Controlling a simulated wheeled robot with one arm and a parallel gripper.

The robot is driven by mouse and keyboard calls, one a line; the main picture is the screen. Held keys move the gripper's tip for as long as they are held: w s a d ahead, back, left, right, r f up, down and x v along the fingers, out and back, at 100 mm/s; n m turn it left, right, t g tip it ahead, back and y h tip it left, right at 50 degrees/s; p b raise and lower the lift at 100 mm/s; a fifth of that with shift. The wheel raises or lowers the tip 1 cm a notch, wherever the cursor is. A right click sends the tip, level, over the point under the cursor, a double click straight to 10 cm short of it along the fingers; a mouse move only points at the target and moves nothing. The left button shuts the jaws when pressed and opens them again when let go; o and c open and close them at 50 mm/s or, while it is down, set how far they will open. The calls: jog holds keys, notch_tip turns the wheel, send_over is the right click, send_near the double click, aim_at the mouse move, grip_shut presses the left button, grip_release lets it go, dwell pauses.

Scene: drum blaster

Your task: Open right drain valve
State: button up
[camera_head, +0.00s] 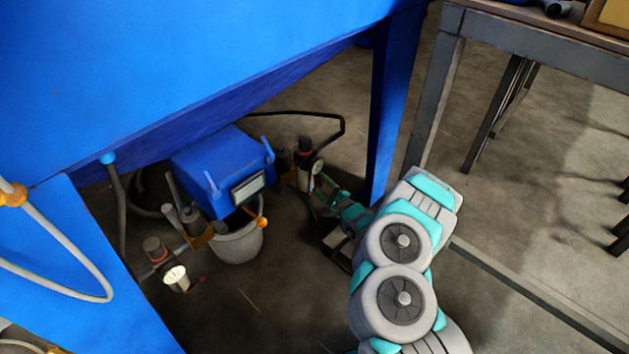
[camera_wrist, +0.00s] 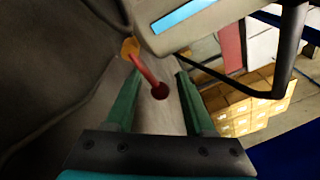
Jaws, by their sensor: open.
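In the wrist view a red lever (camera_wrist: 147,71) with a dark red round end runs from an orange fitting (camera_wrist: 130,48). It looks like the right drain valve's handle. My gripper (camera_wrist: 158,78) is open, with one green finger on each side of the lever. I cannot tell whether either finger touches it. In the head view my gripper (camera_head: 328,203) is low beside the right filter unit with a round gauge (camera_head: 317,167). The right valve's lever cannot be made out there.
A blue box (camera_head: 215,160) with a grey bucket (camera_head: 238,243) below it stands left of my gripper. A blue cabinet leg (camera_head: 390,100) rises close to my arm. Stacked cartons (camera_wrist: 255,105) show in the wrist view.

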jog(key=shift+x, duration=0.8)
jog(key=shift+c, duration=0.4)
grip_shut()
